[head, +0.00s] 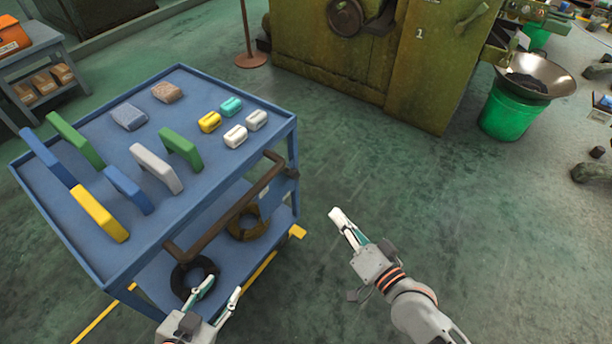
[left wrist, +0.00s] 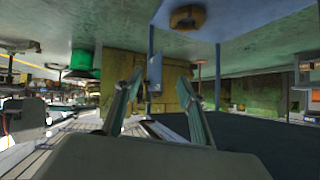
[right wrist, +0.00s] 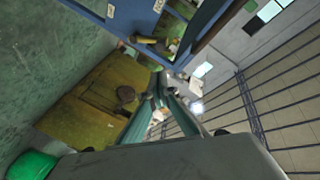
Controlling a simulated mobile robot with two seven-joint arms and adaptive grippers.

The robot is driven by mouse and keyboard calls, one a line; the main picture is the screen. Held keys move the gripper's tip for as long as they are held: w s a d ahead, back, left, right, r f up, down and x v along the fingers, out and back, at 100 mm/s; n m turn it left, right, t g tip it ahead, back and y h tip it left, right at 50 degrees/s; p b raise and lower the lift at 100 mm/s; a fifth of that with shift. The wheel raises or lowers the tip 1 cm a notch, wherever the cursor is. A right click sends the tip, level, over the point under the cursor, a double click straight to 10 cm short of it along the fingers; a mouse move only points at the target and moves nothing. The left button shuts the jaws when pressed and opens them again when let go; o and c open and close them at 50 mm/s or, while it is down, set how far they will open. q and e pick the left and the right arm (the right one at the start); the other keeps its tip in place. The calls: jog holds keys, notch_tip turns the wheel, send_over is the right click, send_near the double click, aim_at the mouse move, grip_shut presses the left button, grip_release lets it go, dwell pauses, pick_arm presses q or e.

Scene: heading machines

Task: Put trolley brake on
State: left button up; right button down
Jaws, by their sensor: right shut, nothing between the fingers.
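The blue trolley (head: 215,185) stands at the left with a brown push handle (head: 230,205) along its near right side. A small dark blue bracket or box (head: 292,174) is at its right corner post; I cannot tell if this is the brake. My left gripper (head: 218,293) is open and empty, low beside the trolley's near side, below the handle. Its spread fingers show in the left wrist view (left wrist: 161,80). My right gripper (head: 337,215) is shut and empty, over the floor right of the trolley and apart from it.
Coloured blocks cover the trolley's top, and coils (head: 248,222) lie on its lower shelf. A green-yellow machine (head: 380,60) stands behind. A green bin (head: 508,110) with a metal funnel is at the right. The floor (head: 300,300) between is clear.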

aim_at(295, 175)
pick_arm(q)
jog(key=f+b, duration=0.2)
jog(key=s+f+b, duration=0.1)
jog(key=b, duration=0.2)
jog(key=shift+d+f, duration=0.1)
jog(key=shift+f, duration=0.25)
pick_arm(e)
jog(key=w+f+m+t, duration=0.1)
jog(key=w+f+m, duration=0.1)
jog(key=w+m, duration=0.6)
jog(key=shift+w+a+f+t, duration=0.25)
jog(key=shift+w+f+t, duration=0.05)
jog(key=shift+w, duration=0.8)
jog(key=shift+w, duration=0.1)
pick_arm(q)
jog(key=shift+w+d+r+h+b, duration=0.2)
jog(key=shift+d+h+b, duration=0.1)
jog(key=shift+d+b, duration=0.15)
pick_arm(e)
jog(key=w+a, duration=0.5)
jog(key=a, duration=0.2)
jog(key=shift+w+a, duration=0.2)
jog(key=shift+w, duration=0.15)
pick_arm(q)
jog(key=shift+f, duration=0.1)
